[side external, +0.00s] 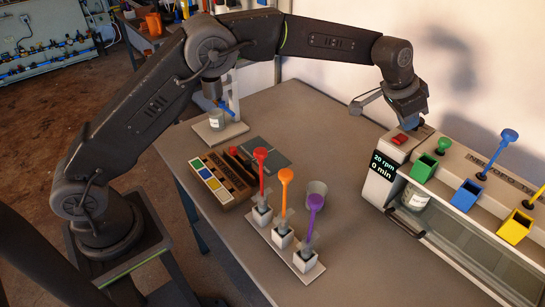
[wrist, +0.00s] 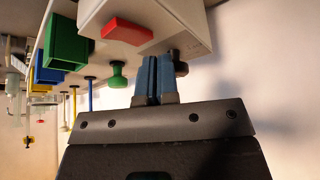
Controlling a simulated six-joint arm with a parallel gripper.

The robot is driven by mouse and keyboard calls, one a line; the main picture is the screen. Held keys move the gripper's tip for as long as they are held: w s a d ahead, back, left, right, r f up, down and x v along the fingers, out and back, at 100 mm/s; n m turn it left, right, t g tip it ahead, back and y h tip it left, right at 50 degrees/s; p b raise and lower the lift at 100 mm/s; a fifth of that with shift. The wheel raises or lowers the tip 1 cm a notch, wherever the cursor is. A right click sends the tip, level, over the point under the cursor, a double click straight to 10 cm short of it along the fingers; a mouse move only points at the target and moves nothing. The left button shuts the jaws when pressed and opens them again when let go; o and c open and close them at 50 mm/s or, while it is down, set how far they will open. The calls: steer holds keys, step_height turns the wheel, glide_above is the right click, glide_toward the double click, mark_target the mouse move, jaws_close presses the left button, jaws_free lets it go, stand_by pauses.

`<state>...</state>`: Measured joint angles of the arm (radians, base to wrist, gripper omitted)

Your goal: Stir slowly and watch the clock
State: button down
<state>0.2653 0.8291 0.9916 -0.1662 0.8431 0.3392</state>
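The stirring machine (side external: 468,262) stands at the right of the table. Its display (side external: 383,165) reads 20 rpm and 0 min. A red switch (side external: 398,139) sits on its top left end; it also shows in the wrist view (wrist: 127,31). A glass jar (side external: 415,197) stands inside the machine. My gripper (side external: 411,122) is at the machine's top left end. In the wrist view its blue fingers (wrist: 154,68) are close together with nothing visible between them. A black knob (wrist: 180,66) lies right beside the fingertips; I cannot tell whether they touch it.
Green (side external: 424,167), blue (side external: 466,195) and yellow (side external: 515,226) hoppers line the machine's front. Red (side external: 261,155), orange (side external: 285,176) and purple (side external: 315,203) scoops stand in a white rack. A balance with a jar (side external: 217,119) is at the back left.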

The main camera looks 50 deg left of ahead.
steer(key=shift+d+f, duration=0.1)
steer(key=shift+f, duration=0.15)
steer(key=shift+s, duration=0.3)
steer(key=shift+r, duration=0.15)
steer(key=r, duration=0.6)
steer(key=shift+a, duration=0.2)
